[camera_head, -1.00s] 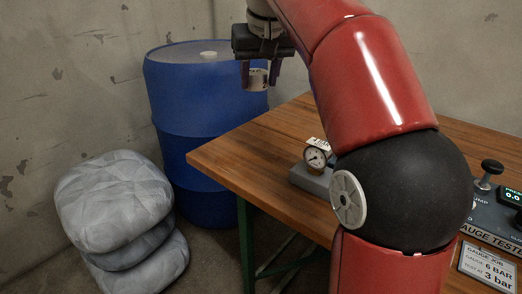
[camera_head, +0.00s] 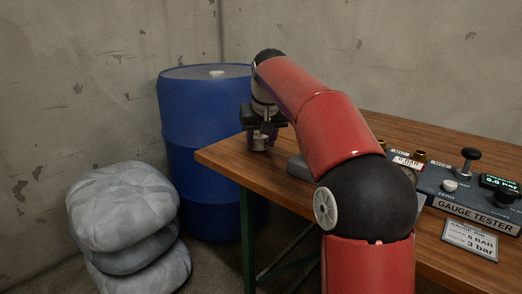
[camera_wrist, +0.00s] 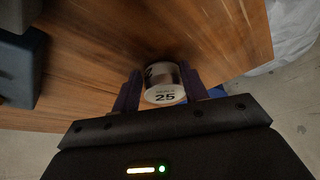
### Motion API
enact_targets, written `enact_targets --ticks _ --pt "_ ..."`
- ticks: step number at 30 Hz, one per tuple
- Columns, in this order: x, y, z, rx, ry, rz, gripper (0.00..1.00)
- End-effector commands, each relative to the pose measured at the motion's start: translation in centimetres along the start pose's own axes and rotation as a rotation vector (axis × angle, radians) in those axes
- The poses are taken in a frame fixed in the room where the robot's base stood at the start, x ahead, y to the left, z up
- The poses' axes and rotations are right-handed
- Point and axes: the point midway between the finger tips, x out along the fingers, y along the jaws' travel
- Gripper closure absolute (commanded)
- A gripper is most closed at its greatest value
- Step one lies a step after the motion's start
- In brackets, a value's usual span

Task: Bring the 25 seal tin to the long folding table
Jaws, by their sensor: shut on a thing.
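The 25 seal tin (camera_wrist: 164,93) is a small pale round tin with "25" on it in the wrist view. My gripper (camera_wrist: 160,88) is shut on it, with one dark finger on each side. In the head view my gripper (camera_head: 264,130) points down and holds the tin (camera_head: 261,143) over the far left part of a wooden table (camera_head: 225,162) with green legs. I cannot tell how large the gap under the tin is. I cannot tell whether this is the long folding table; no other table shows.
A gauge tester (camera_head: 470,200) with knobs and a sign (camera_head: 470,240) stands on the table's right side. A grey block, partly hidden by my arm, sits near the middle. A blue drum (camera_head: 195,120) and stacked grey sacks (camera_head: 122,200) stand left of the table.

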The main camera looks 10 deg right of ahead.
Motion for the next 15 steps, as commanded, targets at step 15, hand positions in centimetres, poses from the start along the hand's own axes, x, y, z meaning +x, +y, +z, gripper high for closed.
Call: enact_targets --ticks 15 --pt "0.28 0.00 0.10 0.000 0.002 0.000 0.41"
